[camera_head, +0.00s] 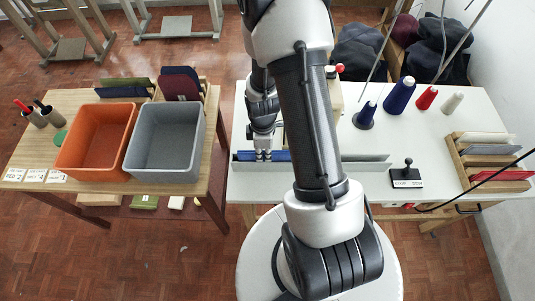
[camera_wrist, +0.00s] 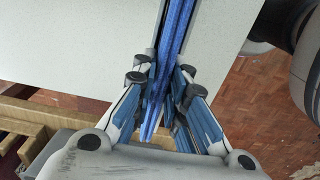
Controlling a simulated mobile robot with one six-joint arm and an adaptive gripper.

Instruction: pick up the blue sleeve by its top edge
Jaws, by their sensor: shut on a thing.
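The blue sleeve (camera_head: 247,156) stands in the long narrow grey holder (camera_head: 350,165) at the front edge of the white table. My gripper (camera_head: 264,155) is over it in the head view, with its fingers at the sleeve's top edge. In the wrist view the sleeve (camera_wrist: 176,50) runs as a narrow blue strip between the two fingers of my gripper (camera_wrist: 160,105), which is shut on it. The sleeve's lower part is hidden in the holder, and my arm hides part of the holder.
Blue thread cones (camera_head: 399,96), a red cone (camera_head: 427,98) and a joystick box (camera_head: 406,176) are to the right. A wooden rack (camera_head: 457,160) holds panels at the far right. The wooden table at left bears an orange bin (camera_head: 72,164) and a grey bin (camera_head: 131,160).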

